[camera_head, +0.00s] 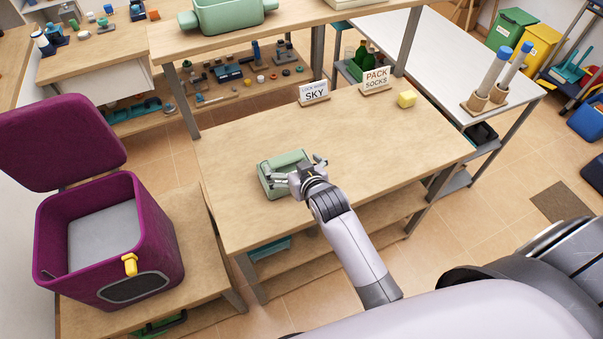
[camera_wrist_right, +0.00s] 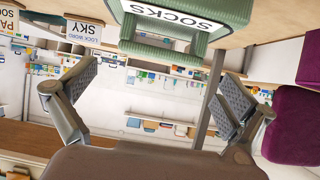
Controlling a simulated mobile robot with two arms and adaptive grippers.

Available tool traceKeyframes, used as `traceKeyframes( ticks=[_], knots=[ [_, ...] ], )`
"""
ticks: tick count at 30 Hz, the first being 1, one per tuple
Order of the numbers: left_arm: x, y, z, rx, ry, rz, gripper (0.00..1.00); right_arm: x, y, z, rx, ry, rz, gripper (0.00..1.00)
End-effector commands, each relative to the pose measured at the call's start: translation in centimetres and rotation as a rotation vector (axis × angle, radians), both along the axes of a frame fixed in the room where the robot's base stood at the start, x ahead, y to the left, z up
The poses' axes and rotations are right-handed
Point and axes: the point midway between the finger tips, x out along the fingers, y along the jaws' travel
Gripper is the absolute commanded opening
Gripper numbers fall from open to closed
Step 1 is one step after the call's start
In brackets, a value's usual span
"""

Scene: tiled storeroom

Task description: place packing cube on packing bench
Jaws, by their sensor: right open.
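The packing cube (camera_head: 288,158) is a pale green soft box resting on the left part of the wooden packing bench (camera_head: 350,135). In the right wrist view the packing cube (camera_wrist_right: 190,38) shows at the top, with a white "SOCKS" label and a handle-like bar. My right gripper (camera_head: 303,170) is at the cube's near right side, partly covering it. Its fingers are spread in the right wrist view (camera_wrist_right: 155,95), with nothing between them. Whether a finger touches the cube is not clear. My left gripper is not in view.
An open purple suitcase-like box (camera_head: 165,235) sits at left. A raised shelf (camera_head: 300,20) is behind. The bench's middle and right are clear.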

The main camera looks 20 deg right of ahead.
Motion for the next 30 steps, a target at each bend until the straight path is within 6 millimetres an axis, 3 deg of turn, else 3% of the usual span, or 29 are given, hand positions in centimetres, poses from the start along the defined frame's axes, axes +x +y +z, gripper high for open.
traceKeyframes(
  ticks=[6,12,27,30],
  knots=[
    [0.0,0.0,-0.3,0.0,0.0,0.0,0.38,-3.8,-0.1,1.9,0.0,0.0,0.0,1.0],
    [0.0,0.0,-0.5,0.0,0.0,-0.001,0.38,-6.0,-0.1,3.2,0.0,0.0,0.0,1.0],
    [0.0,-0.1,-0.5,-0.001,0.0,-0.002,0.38,-6.8,-0.2,3.6,-0.001,0.004,0.0,1.0],
    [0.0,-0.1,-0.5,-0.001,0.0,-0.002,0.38,-7.8,-0.4,3.1,-0.006,0.043,0.003,1.0]
  ],
)
